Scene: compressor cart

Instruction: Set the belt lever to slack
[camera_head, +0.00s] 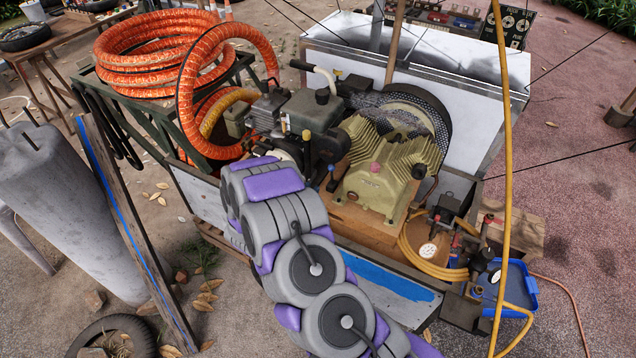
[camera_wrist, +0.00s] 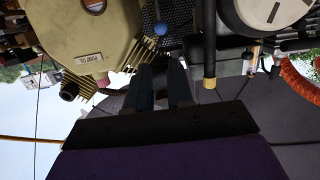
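A lever with a blue ball knob (camera_head: 331,168) stands beside the tan compressor pump (camera_head: 385,178). It is likely the belt lever, but I see no marking that confirms this or its setting. In the wrist view the blue knob (camera_wrist: 162,30) is beyond my fingertips, apart from them, in front of the dark mesh belt guard (camera_wrist: 178,14). My gripper (camera_wrist: 162,68) shows two dark fingers with a narrow gap and nothing between them. In the head view my arm hides the gripper. The mesh guard (camera_head: 437,118) is behind the pump.
The pump body (camera_wrist: 92,38) is at upper left. The black engine (camera_head: 312,112) and orange hose (camera_head: 150,55) are left of the pump. A yellow hose (camera_head: 507,150) hangs at right.

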